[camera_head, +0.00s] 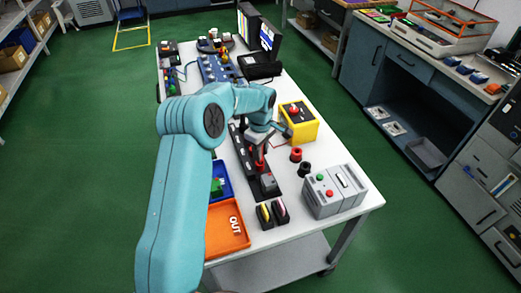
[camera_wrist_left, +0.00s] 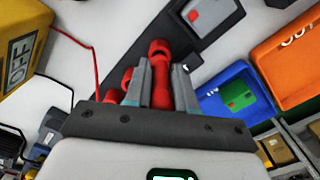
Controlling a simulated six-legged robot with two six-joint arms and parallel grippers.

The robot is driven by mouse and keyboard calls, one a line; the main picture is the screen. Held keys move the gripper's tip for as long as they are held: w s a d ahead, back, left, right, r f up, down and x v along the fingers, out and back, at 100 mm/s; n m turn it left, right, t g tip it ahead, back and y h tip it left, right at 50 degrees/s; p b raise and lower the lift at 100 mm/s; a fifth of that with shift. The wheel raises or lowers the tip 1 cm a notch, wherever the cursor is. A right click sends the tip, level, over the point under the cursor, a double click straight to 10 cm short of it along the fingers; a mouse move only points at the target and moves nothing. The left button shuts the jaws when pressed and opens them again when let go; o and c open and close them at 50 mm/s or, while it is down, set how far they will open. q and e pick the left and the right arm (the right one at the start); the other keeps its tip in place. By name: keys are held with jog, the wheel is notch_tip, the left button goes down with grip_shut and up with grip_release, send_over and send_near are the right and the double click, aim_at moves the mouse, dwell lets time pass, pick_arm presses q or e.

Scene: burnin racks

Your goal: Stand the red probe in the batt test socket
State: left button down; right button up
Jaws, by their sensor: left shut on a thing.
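My left gripper (camera_wrist_left: 160,82) is shut on the red probe (camera_wrist_left: 159,60), which stands between its two fingers in the left wrist view. In the head view the left gripper (camera_head: 257,146) is over the dark socket strip (camera_head: 247,157), with the red probe (camera_head: 259,166) below it. The strip (camera_wrist_left: 137,46) also shows behind the probe in the wrist view. It carries a grey block with a red square (camera_wrist_left: 205,12). I cannot tell which socket is the batt test one, or whether the probe's lower end is in a socket. My right gripper is not in view.
A yellow box with a red button (camera_head: 299,122) stands right of the strip. Red (camera_head: 296,154) and black (camera_head: 304,169) round pieces and a grey button box (camera_head: 335,192) are nearby. An orange OUT tray (camera_head: 228,232) and blue tray (camera_head: 226,180) lie left. A red wire (camera_wrist_left: 88,52) runs alongside.

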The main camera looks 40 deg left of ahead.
pick_arm(q)
jog(key=shift+w+f+b, duration=0.1)
jog(key=shift+f+b, duration=0.45)
jog(key=shift+f, duration=0.25)
jog(key=c, duration=0.9)
grip_release()
jog(key=shift+o, duration=0.2)
jog(key=shift+r, duration=0.15)
notch_tip(320, 180, up, 16)
jog(key=shift+b, duration=0.3)
